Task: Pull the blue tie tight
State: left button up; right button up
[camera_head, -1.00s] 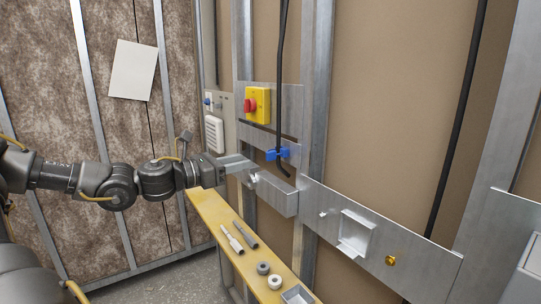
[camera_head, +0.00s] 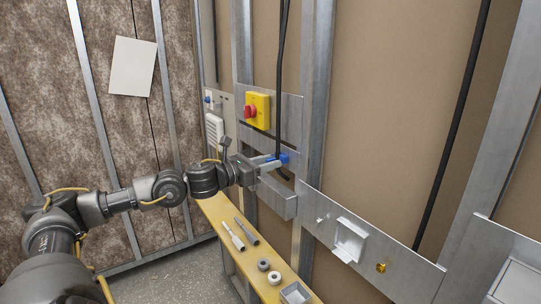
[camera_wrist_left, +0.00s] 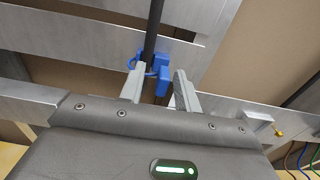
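The blue tie (camera_head: 284,157) is around a black cable (camera_head: 281,95) in front of a metal cross plate on the wall studs. In the left wrist view the blue tie (camera_wrist_left: 163,83) shows between and just beyond the fingertips. My left gripper (camera_head: 273,166) is at the tie and partly hides it in the head view. In the left wrist view its two fingers (camera_wrist_left: 160,88) are apart, the left one close to the tie, with a gap on the right. I cannot tell whether a finger touches the tie. My right gripper is not in view.
A yellow switch box (camera_head: 257,109) with a red knob sits above the tie. A metal box (camera_head: 278,197) is on the wall just below. A yellow shelf (camera_head: 213,208) under my arm holds tools, round parts and a small tray (camera_head: 295,293). A second black cable (camera_head: 458,120) hangs at right.

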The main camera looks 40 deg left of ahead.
pick_arm(q)
jog(key=shift+w+d, duration=0.25)
jog(key=shift+w, duration=0.15)
grip_shut()
